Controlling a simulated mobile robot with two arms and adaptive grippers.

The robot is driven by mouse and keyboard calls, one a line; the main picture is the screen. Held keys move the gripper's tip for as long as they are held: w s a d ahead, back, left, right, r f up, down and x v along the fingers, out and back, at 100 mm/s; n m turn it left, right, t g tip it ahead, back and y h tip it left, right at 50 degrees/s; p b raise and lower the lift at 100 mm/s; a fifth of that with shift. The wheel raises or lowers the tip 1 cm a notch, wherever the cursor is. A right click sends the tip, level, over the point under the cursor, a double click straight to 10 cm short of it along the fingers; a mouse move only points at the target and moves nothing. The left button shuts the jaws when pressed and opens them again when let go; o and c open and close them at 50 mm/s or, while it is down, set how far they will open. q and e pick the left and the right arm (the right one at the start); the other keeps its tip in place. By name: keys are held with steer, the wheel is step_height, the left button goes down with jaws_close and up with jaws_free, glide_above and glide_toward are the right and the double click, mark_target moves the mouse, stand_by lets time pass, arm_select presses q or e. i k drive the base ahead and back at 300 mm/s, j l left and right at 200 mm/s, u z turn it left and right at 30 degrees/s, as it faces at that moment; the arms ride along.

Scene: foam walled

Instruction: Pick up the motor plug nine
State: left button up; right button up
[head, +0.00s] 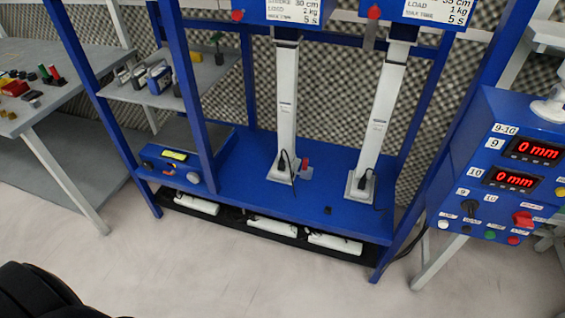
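Two pale upright actuator columns stand on the blue bench. A black plug with a cable (285,160) is at the foot of the left column (287,110). Another black plug with a cable (362,181) is at the foot of the right column (381,115). A small dark piece (328,210) sits on the blue deck between them, near the front edge. No number is readable on any of these, so I cannot tell which is motor plug nine. Neither of my grippers is in view.
Blue frame posts stand around the blue bench (320,192). A control panel (500,170) marked 9 and 10 is at the right. A grey shelf (205,85) and a side table (75,98) are at the left. The front floor (240,285) is clear.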

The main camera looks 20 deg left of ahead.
mark_target(281, 162)
steer(key=i+u, duration=0.45)
steer(key=i, duration=0.15)
steer(key=i+l+u, duration=0.1)
steer(key=i+u, duration=0.35)
steer(key=i, duration=0.15)
